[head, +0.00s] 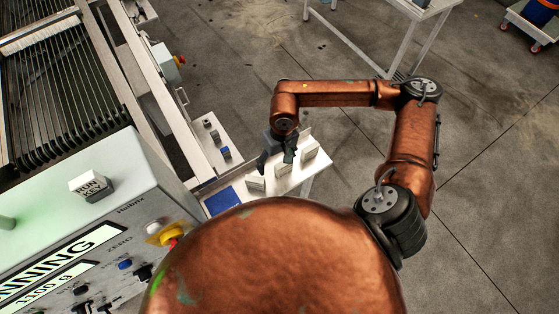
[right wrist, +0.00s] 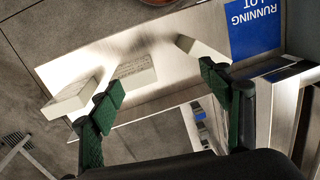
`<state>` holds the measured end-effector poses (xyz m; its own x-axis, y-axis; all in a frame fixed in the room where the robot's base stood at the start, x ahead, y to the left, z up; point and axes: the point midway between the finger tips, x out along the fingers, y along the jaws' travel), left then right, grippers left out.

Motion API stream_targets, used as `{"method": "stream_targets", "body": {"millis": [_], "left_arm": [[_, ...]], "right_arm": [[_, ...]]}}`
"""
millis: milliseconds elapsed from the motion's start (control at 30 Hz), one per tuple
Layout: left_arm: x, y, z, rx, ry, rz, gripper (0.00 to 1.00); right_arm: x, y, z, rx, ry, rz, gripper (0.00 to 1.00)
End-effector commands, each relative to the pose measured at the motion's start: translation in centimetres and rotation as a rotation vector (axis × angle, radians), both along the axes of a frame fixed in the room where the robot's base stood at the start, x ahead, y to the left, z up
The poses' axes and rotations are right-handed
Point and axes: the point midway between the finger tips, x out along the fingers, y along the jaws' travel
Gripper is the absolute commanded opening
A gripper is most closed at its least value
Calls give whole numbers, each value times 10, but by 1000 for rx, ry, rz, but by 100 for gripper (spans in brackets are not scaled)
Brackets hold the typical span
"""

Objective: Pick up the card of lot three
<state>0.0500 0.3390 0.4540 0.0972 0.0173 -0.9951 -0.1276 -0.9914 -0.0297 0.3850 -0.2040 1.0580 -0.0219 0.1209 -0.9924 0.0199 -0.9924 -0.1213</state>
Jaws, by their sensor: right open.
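Several small white card blocks stand on a pale shelf (head: 318,171). In the head view, one card block (head: 256,184) is near the blue pad and another (head: 310,149) is at the far end. The right wrist view shows three: a left block (right wrist: 70,98), a middle block with fine print (right wrist: 136,72) and a right block (right wrist: 201,48). I cannot read which is lot three. My right gripper (head: 277,158) is above the shelf. In the wrist view its green-padded fingers (right wrist: 160,92) are apart with nothing between them, the middle block beyond them. My left gripper is out of view.
A blue pad marked RUNNING LOT (right wrist: 255,25) lies at the shelf's end. In the head view, the control cabinet (head: 105,190) with a RUN KEY block (head: 91,185) and the roller machine (head: 50,75) stand left. A white table (head: 395,15) is at the back; floor lies open right.

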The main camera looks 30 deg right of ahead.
Motion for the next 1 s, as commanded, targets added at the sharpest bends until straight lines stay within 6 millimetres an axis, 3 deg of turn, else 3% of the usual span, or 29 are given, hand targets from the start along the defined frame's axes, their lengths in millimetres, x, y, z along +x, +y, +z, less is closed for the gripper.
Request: {"method": "stream_targets", "body": {"millis": [33, 167, 733, 1000], "left_arm": [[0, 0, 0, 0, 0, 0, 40], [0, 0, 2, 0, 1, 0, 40], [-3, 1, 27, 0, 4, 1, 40], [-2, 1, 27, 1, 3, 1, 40]], "right_arm": [[6, -16, 1, -53, -13, 23, 71], [11, -34, -3, -120, -22, 57, 71], [7, -36, -70, -120, -21, 58, 71], [7, -36, -77, -120, -22, 57, 71]]}}
